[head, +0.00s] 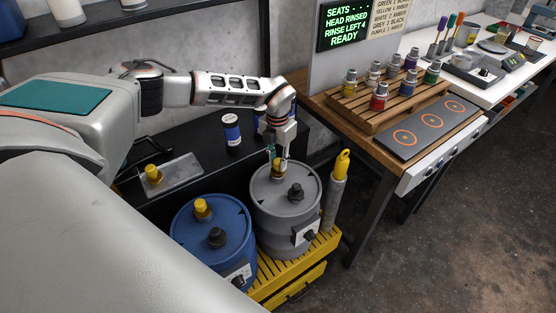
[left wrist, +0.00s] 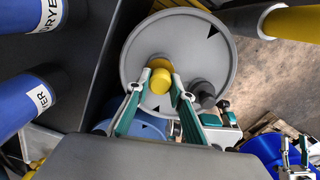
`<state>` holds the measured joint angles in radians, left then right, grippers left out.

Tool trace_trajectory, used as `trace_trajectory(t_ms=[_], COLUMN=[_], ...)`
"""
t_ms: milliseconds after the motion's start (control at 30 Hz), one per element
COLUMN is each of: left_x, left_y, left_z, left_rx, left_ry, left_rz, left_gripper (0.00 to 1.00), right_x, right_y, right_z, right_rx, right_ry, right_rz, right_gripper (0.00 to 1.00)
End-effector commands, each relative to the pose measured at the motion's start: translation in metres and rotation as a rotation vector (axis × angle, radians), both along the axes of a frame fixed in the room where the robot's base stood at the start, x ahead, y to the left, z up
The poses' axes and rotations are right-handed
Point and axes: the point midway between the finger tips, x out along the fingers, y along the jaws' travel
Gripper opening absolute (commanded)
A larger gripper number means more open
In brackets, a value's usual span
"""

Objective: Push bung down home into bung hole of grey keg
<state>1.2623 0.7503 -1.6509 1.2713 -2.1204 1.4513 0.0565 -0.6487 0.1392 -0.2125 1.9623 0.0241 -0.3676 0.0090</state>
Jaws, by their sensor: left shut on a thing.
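The grey keg (head: 267,204) stands upright on a yellow slatted platform. Its grey top fills the middle of the left wrist view (left wrist: 205,48). My left gripper (head: 279,163) points down over the back left of the keg's top. Its fingers are shut on the yellow bung (left wrist: 160,80), which is at the bung hole's place on the keg's top. The hole is hidden beneath bung and fingers, so I cannot tell how deep the bung sits. A black fitting (head: 296,192) stands on the same top.
The blue keg (head: 190,236) stands close on the left, with a yellow bung (head: 201,206). A yellow-topped grey cylinder (head: 335,195) stands close on the right. Behind are a grey tray (head: 181,176) with a yellow piece and a blue dryer canister (head: 231,131).

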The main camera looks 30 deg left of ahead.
Motion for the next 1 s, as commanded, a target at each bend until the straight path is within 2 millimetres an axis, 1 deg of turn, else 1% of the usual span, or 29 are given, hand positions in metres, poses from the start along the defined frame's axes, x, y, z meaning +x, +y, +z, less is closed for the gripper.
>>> trace_trajectory(t_ms=[433, 1000], left_x=[0.0, 0.0], left_y=[0.0, 0.0], left_z=[-0.001, -0.015], left_rx=[0.0, 0.0], left_ry=[0.0, 0.0], left_rz=[0.0, -0.001], left_gripper=[0.0, 0.0], right_x=[0.0, 0.0], right_y=[0.0, 0.0], right_z=[0.0, -0.005], right_rx=[0.0, 0.0], right_ry=[-0.001, 0.0], right_rz=[0.0, 0.0], right_gripper=[0.4, 0.4])
